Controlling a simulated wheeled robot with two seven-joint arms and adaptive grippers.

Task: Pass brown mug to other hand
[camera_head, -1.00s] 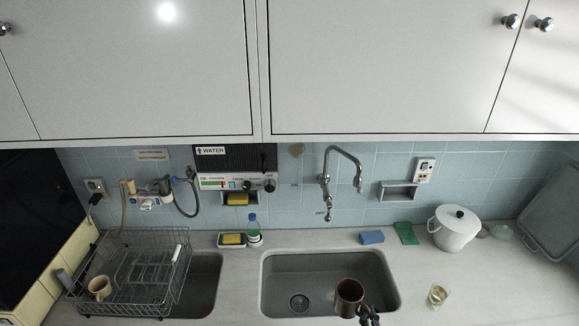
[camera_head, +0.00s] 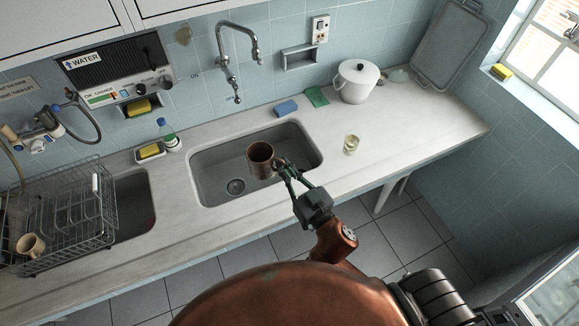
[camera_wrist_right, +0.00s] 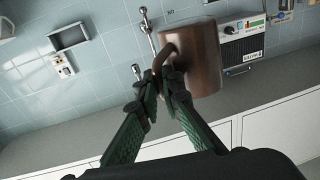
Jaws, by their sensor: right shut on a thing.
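The brown mug (camera_head: 261,159) is held up over the right sink basin in the head view, roughly upright with its opening showing. My right gripper (camera_head: 283,166) comes from the lower right and is shut on the mug's right side. In the right wrist view the brown mug (camera_wrist_right: 194,58) is large, and the fingertips of my right gripper (camera_wrist_right: 165,80) are closed on its handle. My left gripper is not in view.
The sink (camera_head: 215,184) lies below the mug, with a tap (camera_head: 235,60) behind it. A wire dish rack (camera_head: 75,210) with a beige mug (camera_head: 30,245) stands left.

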